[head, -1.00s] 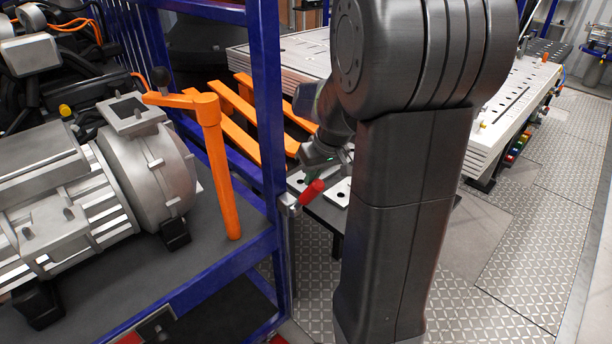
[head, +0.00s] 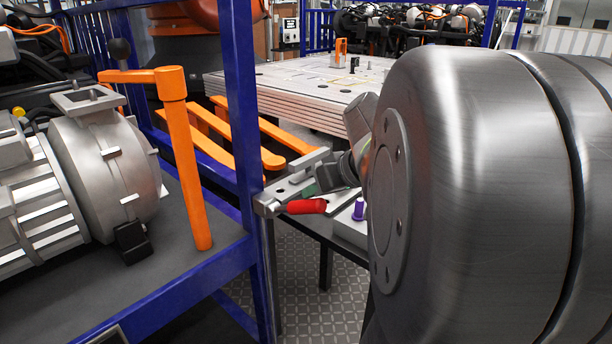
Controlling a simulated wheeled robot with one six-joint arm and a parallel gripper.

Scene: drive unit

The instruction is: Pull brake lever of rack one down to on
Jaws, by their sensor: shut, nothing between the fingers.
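The brake lever (head: 303,206) has a red grip and a short metal stem, fixed at the blue corner post of the rack (head: 240,110) on the left. Its red grip points right and lies about level in the picture. My gripper (head: 283,189) is shut and empty. It appears just above and behind the red grip, close to the post. Whether its fingers touch the lever cannot be told. My large grey arm joint fills the right side and hides part of the wrist.
The rack carries a grey motor (head: 100,165) and an upright orange post (head: 187,160) with a side arm. Orange bars (head: 225,145) lie behind the rack post. A low table with a purple knob (head: 358,209) stands beside the lever, and a large slotted table (head: 300,85) stands behind.

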